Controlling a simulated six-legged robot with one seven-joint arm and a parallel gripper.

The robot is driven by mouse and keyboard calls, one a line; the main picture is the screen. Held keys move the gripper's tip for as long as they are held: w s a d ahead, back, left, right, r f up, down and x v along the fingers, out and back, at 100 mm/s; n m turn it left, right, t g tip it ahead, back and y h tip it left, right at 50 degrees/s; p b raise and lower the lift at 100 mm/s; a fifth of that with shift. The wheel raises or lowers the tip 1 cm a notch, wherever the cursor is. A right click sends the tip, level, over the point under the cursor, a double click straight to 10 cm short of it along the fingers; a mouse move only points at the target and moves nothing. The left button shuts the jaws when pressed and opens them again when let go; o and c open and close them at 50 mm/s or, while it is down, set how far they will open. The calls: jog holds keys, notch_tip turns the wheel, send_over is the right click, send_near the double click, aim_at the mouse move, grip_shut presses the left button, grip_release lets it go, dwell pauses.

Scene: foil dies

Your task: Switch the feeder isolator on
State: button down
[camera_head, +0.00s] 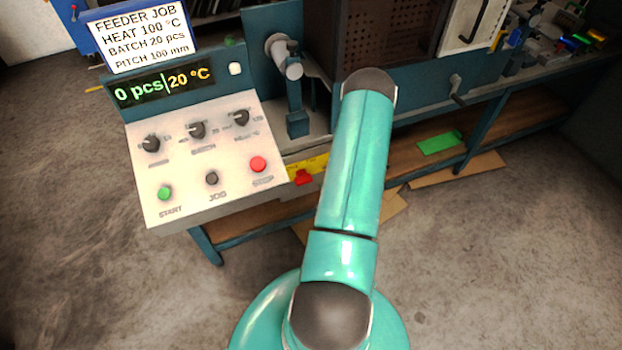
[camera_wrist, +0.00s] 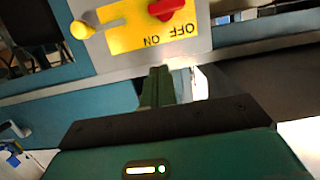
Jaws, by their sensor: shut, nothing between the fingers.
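The feeder isolator is a red knob (camera_wrist: 166,9) on a yellow plate (camera_wrist: 150,34) marked OFF and ON, upside down at the top of the wrist view. The knob also shows in the head view (camera_head: 303,177), low on the bench front beside my arm. My gripper (camera_wrist: 158,75) is shut and empty, its fingertips apart in the picture from the knob, just below the plate. A yellow round part (camera_wrist: 82,29) sits at the plate's left end. My gripper is hidden behind my arm in the head view. I cannot tell exactly which mark the knob points to.
A control panel (camera_head: 230,175) with three knobs and START, JOG and STOP buttons stands left of the isolator. Its display (camera_head: 163,87) reads 0 pcs, 20 °C. A job card (camera_head: 143,36) stands above it. A crank (camera_head: 457,90) sticks out at the right.

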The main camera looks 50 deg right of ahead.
send_over(303, 180)
jog(key=s+d, duration=0.1)
jog(key=s, duration=0.3)
notch_tip(303, 180, down, 2)
jog(key=shift+w+d+f, duration=0.1)
jog(key=shift+w+f, duration=0.1)
jog(key=shift+f, duration=0.9)
jog(key=shift+w+d+f, duration=0.1)
jog(key=shift+w+f, duration=0.05)
jog(key=shift+f, duration=0.95)
jog(key=shift+s+d+f+m+y, duration=0.15)
jog(key=shift+d+f+m+y, duration=0.15)
jog(key=shift+m, duration=0.7)
notch_tip(303, 180, down, 4)
jog(key=m+t, duration=0.1)
jog(key=m, duration=0.3)
jog(key=m+t+y, duration=0.1)
jog(key=m, duration=0.3)
jog(key=m+t+y, duration=0.1)
jog(key=m+t, duration=0.1)
jog(key=m, duration=0.2)
jog(key=shift+f, duration=0.3)
